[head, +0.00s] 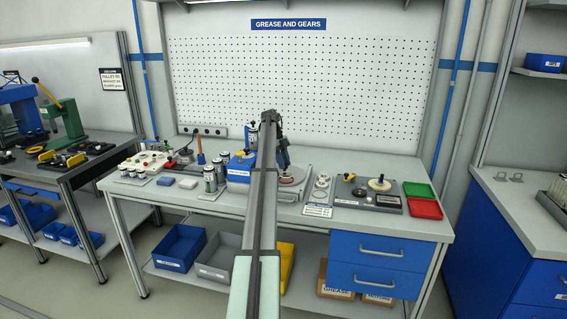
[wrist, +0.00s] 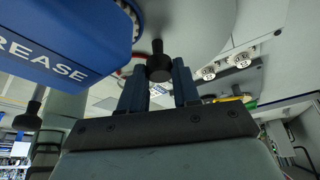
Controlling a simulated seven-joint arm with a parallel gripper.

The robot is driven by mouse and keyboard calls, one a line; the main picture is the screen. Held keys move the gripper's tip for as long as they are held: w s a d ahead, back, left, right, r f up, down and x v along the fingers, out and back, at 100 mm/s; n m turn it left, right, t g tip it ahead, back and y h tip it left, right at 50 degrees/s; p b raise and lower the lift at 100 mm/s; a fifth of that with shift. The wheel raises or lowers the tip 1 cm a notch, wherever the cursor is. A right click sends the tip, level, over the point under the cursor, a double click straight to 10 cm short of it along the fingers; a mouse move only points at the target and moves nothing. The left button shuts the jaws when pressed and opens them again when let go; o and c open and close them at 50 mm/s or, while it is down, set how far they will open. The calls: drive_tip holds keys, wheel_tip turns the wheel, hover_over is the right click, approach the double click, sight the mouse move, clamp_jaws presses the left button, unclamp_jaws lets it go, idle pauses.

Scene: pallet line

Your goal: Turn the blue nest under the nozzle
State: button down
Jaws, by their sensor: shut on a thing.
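My gripper shows in the wrist view (wrist: 159,80), with its two dark blue fingers on either side of a black knob (wrist: 158,62); it is shut on this knob. The knob stands at the edge of a large pale grey disc (wrist: 195,25). A blue grease unit (wrist: 60,40) marked GREASE is beside the disc at the left. In the head view my arm covers much of this station; the blue grease unit (head: 238,166) shows left of it and part of the round table (head: 293,176) right of it. I cannot make out the blue nest or the nozzle tip.
White and grey cans (head: 210,180) stand left of the grease unit. Right of the round table are a plate with round parts (head: 320,187), a dark gear board (head: 367,194), a green tray (head: 419,190) and a red tray (head: 425,209). A pegboard (head: 300,85) closes the back.

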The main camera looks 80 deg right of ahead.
drive_tip(key=shift+m, duration=0.5)
idle(0.3)
